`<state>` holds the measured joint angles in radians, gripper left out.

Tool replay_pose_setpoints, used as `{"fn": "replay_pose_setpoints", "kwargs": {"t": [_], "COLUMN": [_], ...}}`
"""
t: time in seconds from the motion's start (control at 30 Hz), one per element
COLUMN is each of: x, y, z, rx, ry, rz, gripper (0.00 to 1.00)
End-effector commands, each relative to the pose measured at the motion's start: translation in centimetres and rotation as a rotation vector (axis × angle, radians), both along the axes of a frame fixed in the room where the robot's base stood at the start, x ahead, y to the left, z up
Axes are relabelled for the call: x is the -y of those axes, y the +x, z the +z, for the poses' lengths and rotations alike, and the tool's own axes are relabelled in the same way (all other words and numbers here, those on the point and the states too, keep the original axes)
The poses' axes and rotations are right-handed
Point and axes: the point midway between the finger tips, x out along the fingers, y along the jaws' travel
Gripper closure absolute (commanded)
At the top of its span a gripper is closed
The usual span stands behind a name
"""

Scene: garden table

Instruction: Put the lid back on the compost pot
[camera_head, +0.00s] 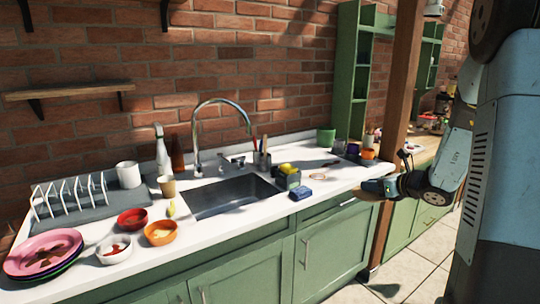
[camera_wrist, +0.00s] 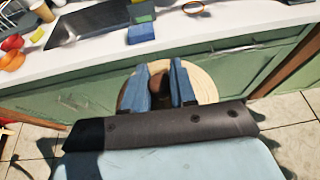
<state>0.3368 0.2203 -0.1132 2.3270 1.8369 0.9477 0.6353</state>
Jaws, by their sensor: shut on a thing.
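My gripper (camera_head: 374,188) is in front of the counter's front edge, right of the sink. In the wrist view my gripper (camera_wrist: 163,85) has its two blue fingers closed around the dark knob of a round pale wooden lid (camera_wrist: 205,86). The lid is over the space in front of the green cabinets, apart from the countertop. A green pot (camera_head: 326,138) stands at the back of the counter near the wall, behind and left of my gripper; it looks like the compost pot. Its inside cannot be seen.
A sink (camera_head: 235,194) with a tall faucet (camera_head: 222,105) is set in the white counter (camera_head: 345,174). A blue sponge (camera_head: 300,193), a caddy (camera_head: 288,180) and a thin ring (camera_head: 317,177) lie between sink and gripper. A wooden post (camera_head: 401,80) rises at the right. Bowls and plates are left.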

Motion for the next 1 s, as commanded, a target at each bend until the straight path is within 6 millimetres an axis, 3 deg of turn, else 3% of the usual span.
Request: {"fn": "replay_pose_setpoints", "kwargs": {"t": [0.27,0.5,0.73,1.0], "x": [-2.9,-6.0,-8.0,-8.6], "y": [3.9,7.3,8.9,9.2], "z": [-3.1,-7.4,-10.6,-11.6], "rx": [-0.004,-0.005,-0.003,0.000], "ry": [0.001,0.000,-0.001,-0.001], "rz": [-0.067,-0.160,-0.225,-0.245], "gripper": [1.00,1.00,1.00,1.00]}}
